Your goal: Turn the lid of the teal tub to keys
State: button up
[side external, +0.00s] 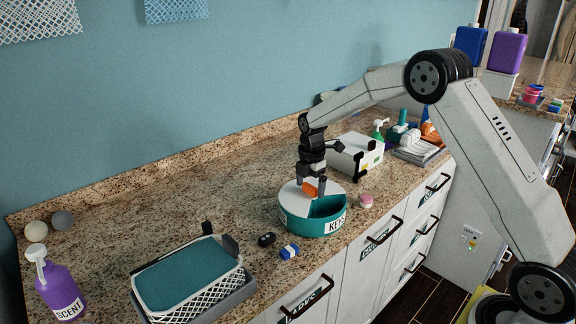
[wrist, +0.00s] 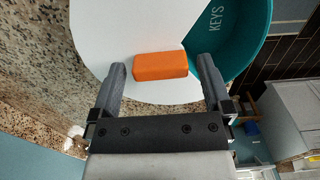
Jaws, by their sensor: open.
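The teal tub (side external: 297,224) stands on the granite counter with a white KEYS label (side external: 336,224) on its front. Its white lid (side external: 325,188) has a wedge-shaped opening at the front right, which shows teal inside. In the wrist view the lid (wrist: 110,32) fills the top, with the teal opening (wrist: 235,50) and the word KEYS at upper right. An orange block-shaped knob (wrist: 160,66) sits on the lid. My gripper (side external: 311,191) points down over the lid, open. In the wrist view its fingertips (wrist: 161,70) are on either side of the knob, with a gap at each side.
A pink-topped jar (side external: 366,201) is close right of the tub. A blue-and-white block (side external: 289,252) and a black item (side external: 267,239) lie in front left. A wire basket (side external: 190,280) and purple scent bottle (side external: 61,289) are further left. A white box (side external: 355,155) stands behind right.

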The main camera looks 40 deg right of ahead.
aim_at(311, 188)
jog(key=shift+r, duration=3.9)
jog(key=shift+s+a+f+m, duration=0.1)
jog(key=shift+s+a+m, duration=0.25)
jog(key=shift+s+m, duration=0.15)
jog(key=s+a+f+m+t, duration=0.1)
jog(key=s+a+f+m, duration=0.1)
jog(key=s+m, duration=0.3)
jog(key=s+a+f+m, duration=0.1)
jog(key=s+a+m, duration=0.2)
jog(key=s+m, duration=0.3)
jog(key=s+a+f+m+t, duration=0.1)
jog(key=s+m, duration=0.5)
jog(key=s, duration=0.6)
jog(key=shift+s+a+f+t, duration=0.3)
jog(key=shift+a+f, duration=0.55)
jog(key=shift+a, duration=0.3)
